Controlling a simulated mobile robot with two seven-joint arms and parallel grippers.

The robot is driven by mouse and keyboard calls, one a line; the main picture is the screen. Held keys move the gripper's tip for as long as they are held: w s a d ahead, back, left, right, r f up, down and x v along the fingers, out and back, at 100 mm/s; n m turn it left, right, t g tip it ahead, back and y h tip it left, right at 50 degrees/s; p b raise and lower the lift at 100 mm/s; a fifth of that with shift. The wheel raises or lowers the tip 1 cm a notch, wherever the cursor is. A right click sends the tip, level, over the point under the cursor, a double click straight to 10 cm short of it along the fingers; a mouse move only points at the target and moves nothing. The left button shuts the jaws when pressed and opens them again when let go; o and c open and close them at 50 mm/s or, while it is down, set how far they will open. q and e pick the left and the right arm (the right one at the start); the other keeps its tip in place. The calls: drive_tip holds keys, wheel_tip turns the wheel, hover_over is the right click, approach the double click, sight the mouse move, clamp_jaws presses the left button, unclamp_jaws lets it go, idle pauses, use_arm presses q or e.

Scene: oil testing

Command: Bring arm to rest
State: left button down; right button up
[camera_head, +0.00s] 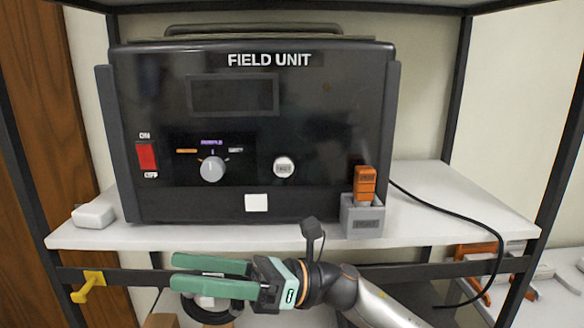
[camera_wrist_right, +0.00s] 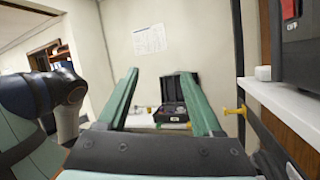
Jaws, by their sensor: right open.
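My right gripper (camera_head: 213,276) has green fingers and is in front of and a little below the front edge of the white shelf in the head view, pointing left. Its two fingers are apart with nothing between them. In the right wrist view the open fingers (camera_wrist_right: 165,103) frame a far part of the room. The right arm comes in from the lower right. My left gripper is in neither view.
The black field unit (camera_head: 250,130) stands on the white shelf (camera_head: 440,205). An orange piece (camera_head: 365,180) sits in a grey holder (camera_head: 362,218) at its right. A black cable (camera_head: 470,217) hangs over the edge. A yellow hook (camera_head: 88,285) sticks out at the lower left.

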drive_tip(key=w+d+f+m+t+y, duration=0.1)
drive_tip(key=w+d+f+m+t, duration=0.25)
drive_tip(key=m+t, duration=0.65)
drive_tip(key=w+d+f+m+t, duration=0.2)
drive_tip(key=w+f+m+t, duration=0.4)
drive_tip(key=m, duration=0.6)
drive_tip(key=s+d+f+m+t+h, duration=0.1)
drive_tip(key=d+f+m+t+h, duration=0.4)
drive_tip(key=f+m, duration=0.35)
drive_tip(key=s+d+f+m+t+h, duration=0.15)
drive_tip(key=d+f+m+h, duration=0.25)
drive_tip(key=f+m+h, duration=0.4)
drive_tip(key=s+d+f+m+g+h, duration=0.3)
drive_tip(key=s+d+f+m, duration=0.4)
drive_tip(key=s+f, duration=0.2)
drive_tip(key=s+d+f+m+g+h, duration=0.3)
drive_tip(key=s+d+f+m, duration=0.4)
drive_tip(key=s+f, duration=0.3)
wheel_tip(320, 180, down, 4)
drive_tip(key=shift+f+g+h, duration=0.1)
drive_tip(key=shift+g+h, duration=0.25)
drive_tip(key=shift+h, duration=0.05)
